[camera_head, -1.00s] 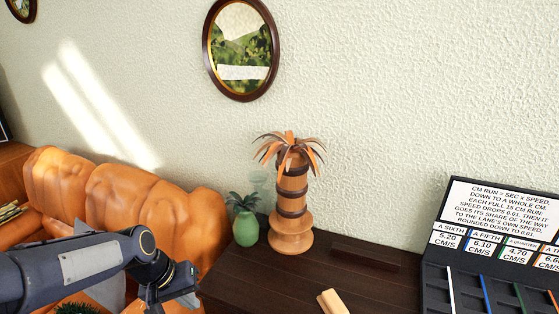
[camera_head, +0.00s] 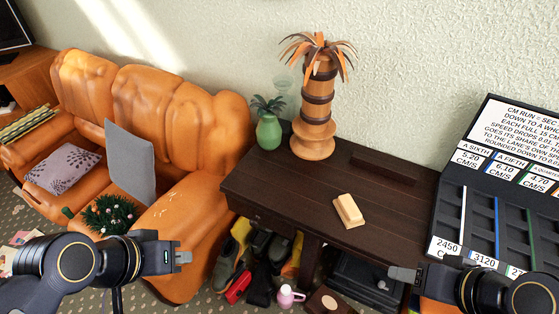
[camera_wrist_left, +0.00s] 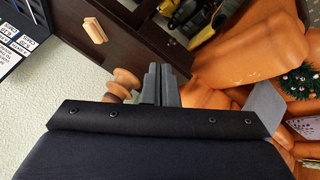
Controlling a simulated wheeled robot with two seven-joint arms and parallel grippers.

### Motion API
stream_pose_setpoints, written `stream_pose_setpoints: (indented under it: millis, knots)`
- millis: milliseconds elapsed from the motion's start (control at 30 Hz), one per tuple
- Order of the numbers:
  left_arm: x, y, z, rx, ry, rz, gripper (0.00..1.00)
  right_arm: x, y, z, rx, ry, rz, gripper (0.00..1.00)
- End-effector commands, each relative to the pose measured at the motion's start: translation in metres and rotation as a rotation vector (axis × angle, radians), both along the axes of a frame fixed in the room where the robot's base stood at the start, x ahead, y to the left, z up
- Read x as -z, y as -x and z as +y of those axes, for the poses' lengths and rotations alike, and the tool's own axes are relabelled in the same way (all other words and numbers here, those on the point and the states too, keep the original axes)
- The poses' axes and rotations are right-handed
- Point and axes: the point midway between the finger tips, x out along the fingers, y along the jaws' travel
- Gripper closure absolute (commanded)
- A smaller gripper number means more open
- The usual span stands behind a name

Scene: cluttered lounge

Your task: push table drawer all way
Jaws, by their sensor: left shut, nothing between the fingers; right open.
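The dark wooden table (camera_head: 290,180) stands against the wall in the head view. Its drawer front (camera_head: 262,217) is under the tabletop's left front edge, dark and small, and I cannot tell how far it sticks out. The table also shows at the top of the left wrist view (camera_wrist_left: 126,52). My left gripper (camera_head: 183,258) is shut and empty, left of and below the drawer front, apart from it. Its shut fingers show in the left wrist view (camera_wrist_left: 161,85). My right gripper (camera_head: 404,274) is open near the table's right front edge.
An orange sofa (camera_head: 180,120) stands left. Shoes, a pink jug (camera_head: 288,296) and other items crowd the floor below the table.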

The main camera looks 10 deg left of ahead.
Motion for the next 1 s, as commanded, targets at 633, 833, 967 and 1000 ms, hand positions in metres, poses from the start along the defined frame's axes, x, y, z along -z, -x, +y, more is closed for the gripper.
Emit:
stream_pose_setpoints:
  millis: [633,833,967,1000]
  knots:
    - [0.051,-0.012,-0.026,-0.239,0.317,0.328,0.59,0.042,0.0,0.0,0.0,0.0,0.0,0.47]
    - [0.11,-0.051,-0.058,-0.698,0.803,0.893,0.48,0.094,0.0,0.0,0.0,0.0,0.001,0.47]
    - [0.15,-0.092,-0.066,-1.017,1.099,1.283,0.48,0.126,0.0,0.0,0.0,0.0,0.0,0.47]
    - [0.165,-0.106,-0.065,-1.114,1.188,1.407,0.48,0.136,0.0,0.0,0.0,0.0,0.0,0.47]
